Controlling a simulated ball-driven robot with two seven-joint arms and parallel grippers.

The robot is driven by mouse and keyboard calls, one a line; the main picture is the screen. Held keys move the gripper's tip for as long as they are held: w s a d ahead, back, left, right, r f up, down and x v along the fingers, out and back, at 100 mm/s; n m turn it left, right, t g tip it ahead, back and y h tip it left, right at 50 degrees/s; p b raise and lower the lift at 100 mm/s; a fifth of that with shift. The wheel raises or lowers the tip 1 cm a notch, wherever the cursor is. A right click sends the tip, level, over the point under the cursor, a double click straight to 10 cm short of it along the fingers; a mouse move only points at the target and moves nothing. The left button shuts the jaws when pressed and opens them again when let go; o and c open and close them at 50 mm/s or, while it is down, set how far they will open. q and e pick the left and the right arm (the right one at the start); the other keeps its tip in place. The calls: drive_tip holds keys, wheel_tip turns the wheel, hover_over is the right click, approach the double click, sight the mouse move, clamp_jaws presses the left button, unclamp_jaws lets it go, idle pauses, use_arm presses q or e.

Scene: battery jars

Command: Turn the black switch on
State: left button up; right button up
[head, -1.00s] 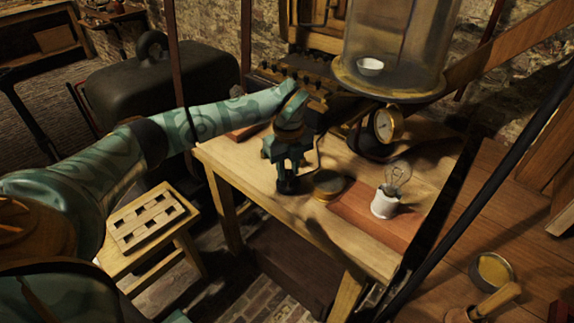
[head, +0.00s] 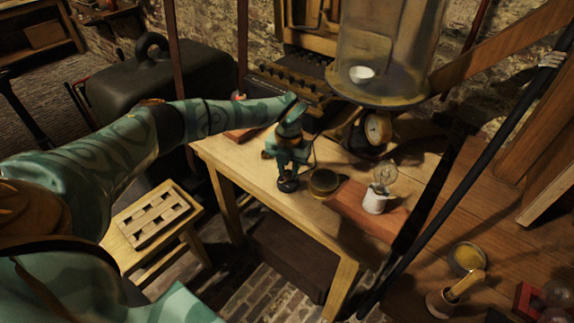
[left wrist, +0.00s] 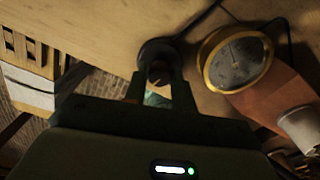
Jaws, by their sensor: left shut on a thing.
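The black switch (head: 288,185) is a small round-based piece on the wooden table, near its front edge. In the left wrist view the switch (left wrist: 156,50) sits at the fingertips, with its knob between the two fingers. My left gripper (head: 287,174) reaches down onto it from above and is shut on the switch knob; the fingers also show in the left wrist view (left wrist: 160,85). The fingers partly hide the knob, so I cannot tell its exact position. My right gripper is not in view.
A round brass-rimmed dial (head: 324,182) lies just right of the switch. A light bulb (head: 384,175) in a white holder (head: 374,201) stands on a reddish board (head: 345,205). A glass bell jar (head: 379,50) stands behind. A slatted stool (head: 152,218) is left of the table.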

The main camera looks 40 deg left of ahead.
sight(288, 172)
use_arm(q)
drive_tip(key=m+p, duration=0.1)
drive_tip(key=m, duration=0.2)
drive_tip(key=shift+r, duration=0.15)
drive_tip(key=shift+m+p, duration=0.3)
drive_tip(key=shift+m, duration=1)
drive_tip(key=o, duration=1)
wheel_tip(288, 172, up, 16)
drive_tip(key=p, duration=0.4)
